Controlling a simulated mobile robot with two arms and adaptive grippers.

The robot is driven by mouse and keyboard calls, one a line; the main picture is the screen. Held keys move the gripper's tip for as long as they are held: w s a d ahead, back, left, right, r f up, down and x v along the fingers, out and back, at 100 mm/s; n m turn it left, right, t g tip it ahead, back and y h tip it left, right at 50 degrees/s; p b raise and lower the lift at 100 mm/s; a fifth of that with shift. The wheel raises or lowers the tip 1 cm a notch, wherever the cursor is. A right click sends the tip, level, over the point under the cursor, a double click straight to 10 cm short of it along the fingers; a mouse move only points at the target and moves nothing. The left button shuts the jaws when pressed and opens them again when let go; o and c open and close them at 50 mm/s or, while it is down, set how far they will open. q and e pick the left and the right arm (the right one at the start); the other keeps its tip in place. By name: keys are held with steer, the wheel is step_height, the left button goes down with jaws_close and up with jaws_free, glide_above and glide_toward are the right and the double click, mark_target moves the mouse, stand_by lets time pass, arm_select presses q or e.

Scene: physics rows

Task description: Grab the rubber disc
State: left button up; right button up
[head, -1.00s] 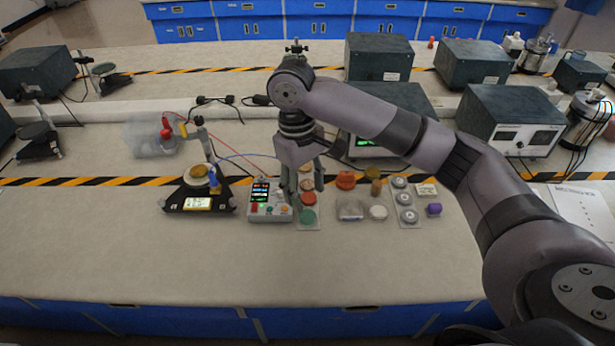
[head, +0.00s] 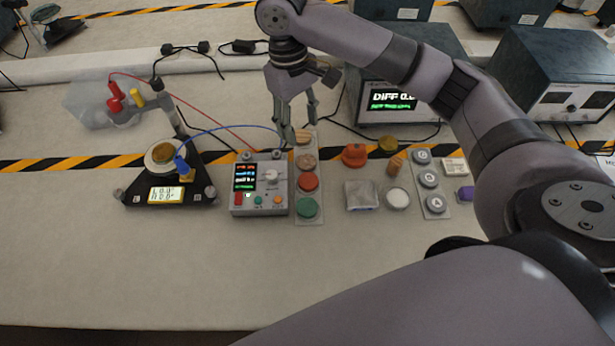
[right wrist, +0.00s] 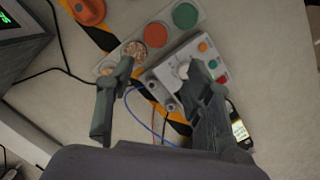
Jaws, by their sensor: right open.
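A narrow pale strip tray (head: 320,214) holds a row of discs: a green disc (head: 307,207), an orange-red disc (head: 308,181), a speckled brown disc (head: 306,161) and a wood-coloured disc (head: 303,138) at the far end. I cannot tell by look which one is rubber. My right gripper (head: 300,128) is open and empty, pointing down above the far end of the tray. In the right wrist view its fingers (right wrist: 160,72) are apart, with the speckled disc (right wrist: 133,50) and the orange-red disc (right wrist: 155,34) beyond them. My left gripper is not in view.
A grey control box (head: 260,205) stands just left of the tray, with red and blue cables running behind. A black triangular scale (head: 165,195) is farther left. An orange knob-like piece (head: 354,155), a foil packet (head: 361,196) and a button strip (head: 433,205) lie right. The front bench is clear.

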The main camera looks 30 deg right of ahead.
steer(key=f, duration=0.2)
glide_above(308, 180)
steer(key=f, duration=1)
steer(key=shift+w+a+f+b, duration=0.1)
steer(key=shift+w+f+b, duration=0.1)
steer(key=shift+w+b, duration=0.2)
steer(key=shift+s+f+p, duration=0.15)
steer(key=shift+f+p, duration=0.1)
steer(key=shift+f, duration=1.3)
steer(key=shift+s+f+p, duration=0.15)
steer(key=shift+f+p, duration=0.1)
steer(key=shift+f, duration=1.3)
steer(key=shift+c, duration=0.4)
steer(key=c, duration=0.7)
steer(key=shift+o, duration=0.2)
steer(key=shift+r, duration=0.1)
